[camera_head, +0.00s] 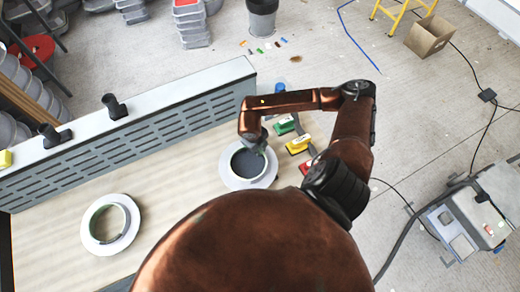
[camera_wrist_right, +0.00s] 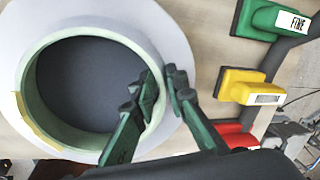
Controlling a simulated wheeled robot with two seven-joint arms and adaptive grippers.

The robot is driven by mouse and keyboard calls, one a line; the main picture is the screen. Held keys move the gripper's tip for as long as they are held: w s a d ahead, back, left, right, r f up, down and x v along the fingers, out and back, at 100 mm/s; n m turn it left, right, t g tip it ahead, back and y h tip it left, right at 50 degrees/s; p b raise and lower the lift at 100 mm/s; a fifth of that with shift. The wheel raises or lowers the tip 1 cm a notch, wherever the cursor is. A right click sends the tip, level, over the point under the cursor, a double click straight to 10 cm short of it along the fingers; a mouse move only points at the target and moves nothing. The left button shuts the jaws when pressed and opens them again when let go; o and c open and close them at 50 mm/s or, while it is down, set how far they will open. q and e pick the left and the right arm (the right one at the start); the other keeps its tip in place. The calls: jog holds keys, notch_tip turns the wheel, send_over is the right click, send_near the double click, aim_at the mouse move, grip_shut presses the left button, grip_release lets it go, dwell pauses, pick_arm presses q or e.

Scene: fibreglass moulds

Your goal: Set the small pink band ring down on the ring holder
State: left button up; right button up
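No pink band ring can be made out in either view. A round piece with a wide white flange, pale green inner wall and dark grey floor (camera_head: 248,163) lies on the bench and fills the left of the right wrist view (camera_wrist_right: 85,85). My right gripper (camera_head: 256,145) is over its rim. In the right wrist view, its dark green fingers (camera_wrist_right: 163,82) are close together, with pale rim between the tips; whether they press on it is unclear. A second white-flanged ring (camera_head: 91,226), open in the middle, lies further left. My left gripper is out of view.
Green (camera_head: 285,125), yellow (camera_head: 298,145) and red (camera_head: 305,167) handled blocks lie just right of the round piece. A grey slotted panel (camera_head: 130,133) runs along the bench's back. Bare bench lies between the two flanged pieces.

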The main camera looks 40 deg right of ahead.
jog(key=shift+o, duration=1)
jog(key=shift+r, duration=0.1)
jog(key=shift+r, duration=0.25)
jog(key=b+v, duration=0.3)
jog(key=v, duration=0.8)
jog(key=shift+r, duration=0.3)
jog(key=shift+a, duration=0.15)
